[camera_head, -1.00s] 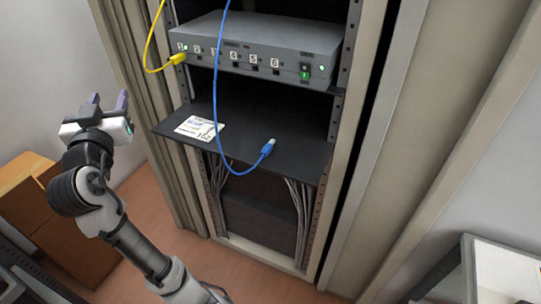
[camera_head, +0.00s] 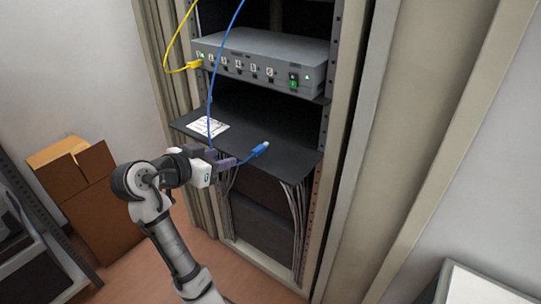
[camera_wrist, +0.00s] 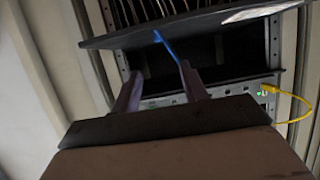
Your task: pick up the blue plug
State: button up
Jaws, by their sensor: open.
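The blue plug (camera_head: 260,149) lies on the black shelf (camera_head: 284,147) near its front edge, at the end of a blue cable that hangs down from above. In the wrist view a length of the blue cable (camera_wrist: 166,46) shows between the fingers; the plug itself is not clear there. My gripper (camera_head: 226,158) is open in front of the shelf's front edge, just left of the plug. Its purple fingers also show in the wrist view (camera_wrist: 160,85). I see nothing held between them.
A grey switch box (camera_head: 262,60) with numbered ports sits above the shelf, with a yellow cable (camera_head: 181,69) in its left port. A white label card (camera_head: 208,129) lies on the shelf's left. A cardboard box (camera_head: 85,190) stands on the floor at left.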

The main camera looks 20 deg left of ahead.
jog(key=p, duration=0.2)
send_near(255, 151)
jog(key=x, duration=0.4)
jog(key=p+x, duration=0.1)
jog(key=x, duration=0.3)
jog(key=shift+r, duration=0.15)
jog(key=shift+w+d+f+p, duration=0.1)
jog(key=shift+w+f+p, duration=0.25)
jog(key=shift+w, duration=0.15)
grip_shut()
jog(key=shift+r, duration=0.15)
